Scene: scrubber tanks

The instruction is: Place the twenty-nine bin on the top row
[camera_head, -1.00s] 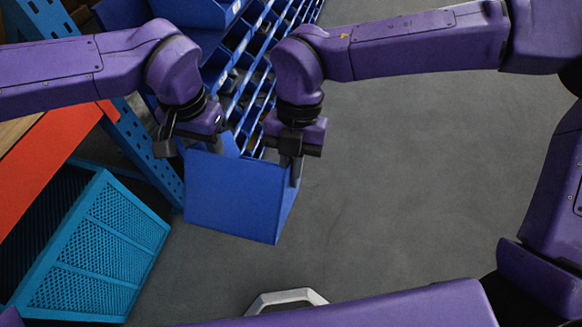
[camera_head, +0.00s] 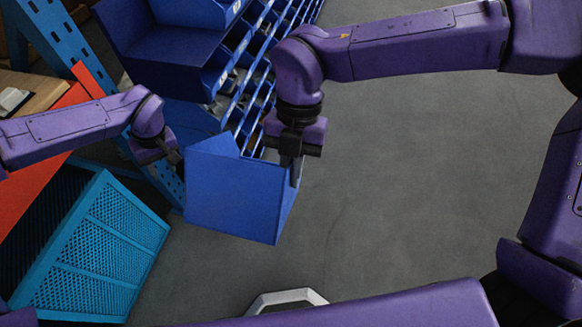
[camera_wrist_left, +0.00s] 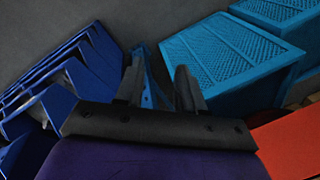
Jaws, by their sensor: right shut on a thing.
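A blue bin (camera_head: 236,196) hangs above the grey floor in the middle of the head view. My right gripper (camera_head: 292,165) is shut on its right side wall. No number on the bin can be read from here. My left gripper (camera_head: 172,156) is to the left of the bin, apart from it. In the left wrist view its two fingers (camera_wrist_left: 160,88) stand apart with nothing between them. A rack of blue bins (camera_head: 248,70) stands behind the held bin, running away to the upper right.
A teal mesh crate (camera_head: 100,250) stands at the lower left, beside an orange beam (camera_head: 40,165) and a blue perforated upright (camera_head: 60,45). A wooden shelf (camera_head: 40,92) is at the far left. The floor to the right is clear.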

